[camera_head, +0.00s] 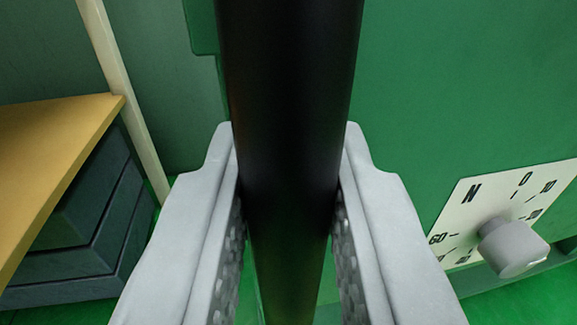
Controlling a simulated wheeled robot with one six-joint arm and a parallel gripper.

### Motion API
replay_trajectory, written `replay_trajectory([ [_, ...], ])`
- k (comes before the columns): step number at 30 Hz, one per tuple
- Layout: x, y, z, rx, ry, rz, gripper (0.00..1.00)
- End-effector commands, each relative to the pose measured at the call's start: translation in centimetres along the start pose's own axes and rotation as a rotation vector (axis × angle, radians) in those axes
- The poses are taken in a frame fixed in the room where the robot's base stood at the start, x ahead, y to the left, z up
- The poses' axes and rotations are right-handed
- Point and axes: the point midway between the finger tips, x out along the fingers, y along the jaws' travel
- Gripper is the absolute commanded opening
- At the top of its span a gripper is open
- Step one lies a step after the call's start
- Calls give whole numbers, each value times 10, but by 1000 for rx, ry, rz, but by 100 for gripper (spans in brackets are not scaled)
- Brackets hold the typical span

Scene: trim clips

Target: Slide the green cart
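A large green panel (460,90), which looks like the side of the green cart, fills the right and upper part of the view. A thick black bar (290,110) runs from the top edge down through the middle, in front of the panel; it looks like a handle. Where it joins the cart is out of view. My gripper (290,165) has one grey finger on each side of the bar, and both textured inner pads lie against it. It appears shut on the bar. The bar hides the panel behind it.
A white dial plate with a grey knob (515,247) sits at the lower right, close to my right finger. At the left stand a yellow-topped surface (50,150) with dark stacked boxes (90,225) under it, and a pale post (125,90). The floor is green.

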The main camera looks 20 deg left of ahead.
Motion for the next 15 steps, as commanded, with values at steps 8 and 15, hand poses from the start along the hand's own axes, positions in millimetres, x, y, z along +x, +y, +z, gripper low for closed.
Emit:
replay_trajectory([
  [8,0,-2,0,0,0,0,0],
  [15,-6,-27,0,1,-1,-5,0],
])
